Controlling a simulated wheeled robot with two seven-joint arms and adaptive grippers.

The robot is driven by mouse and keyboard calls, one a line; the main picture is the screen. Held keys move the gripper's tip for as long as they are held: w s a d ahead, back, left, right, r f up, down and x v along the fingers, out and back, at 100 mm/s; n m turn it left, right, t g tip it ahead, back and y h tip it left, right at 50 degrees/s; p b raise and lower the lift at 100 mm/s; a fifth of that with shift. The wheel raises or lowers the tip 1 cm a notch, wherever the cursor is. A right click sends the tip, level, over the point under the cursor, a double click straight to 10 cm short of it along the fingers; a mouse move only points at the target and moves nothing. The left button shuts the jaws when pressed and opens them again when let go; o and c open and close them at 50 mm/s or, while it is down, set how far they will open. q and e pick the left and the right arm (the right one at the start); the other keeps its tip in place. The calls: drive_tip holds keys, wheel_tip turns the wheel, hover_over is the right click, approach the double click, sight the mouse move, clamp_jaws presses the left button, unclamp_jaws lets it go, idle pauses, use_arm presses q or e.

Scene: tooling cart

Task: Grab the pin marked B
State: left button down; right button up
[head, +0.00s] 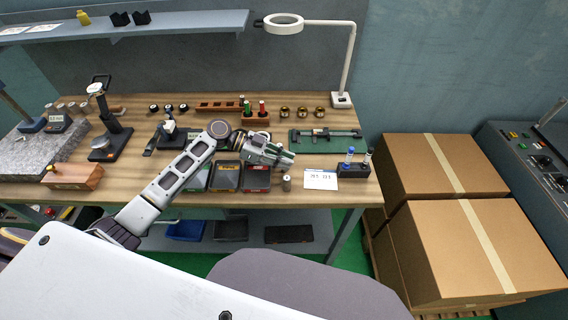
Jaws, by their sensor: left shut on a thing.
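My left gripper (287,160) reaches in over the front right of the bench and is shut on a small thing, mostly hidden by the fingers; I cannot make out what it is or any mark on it. A green-topped pin (248,107) and a red-topped pin (262,107) stand upright in a reddish block (256,119) behind the gripper. A blue-topped pin (350,155) and a grey-topped one (368,155) stand in a dark block (353,171) to its right. No letter B is readable. My right gripper is not in view.
A short metal cylinder (286,184) stands just below the gripper, beside a white card (321,180). Small trays (257,180) lie left of it. A green case (330,141) and brass rings (302,112) lie behind. A lamp (342,99) stands at the back right. Cardboard boxes (470,235) stand right.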

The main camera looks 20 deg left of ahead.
use_arm(q)
drive_tip(key=shift+r, duration=0.7)
wheel_tip(320, 180, up, 8)
drive_tip(key=shift+f+b, duration=0.15)
drive_tip(key=shift+b, duration=0.4)
drive_tip(key=shift+r, duration=0.5)
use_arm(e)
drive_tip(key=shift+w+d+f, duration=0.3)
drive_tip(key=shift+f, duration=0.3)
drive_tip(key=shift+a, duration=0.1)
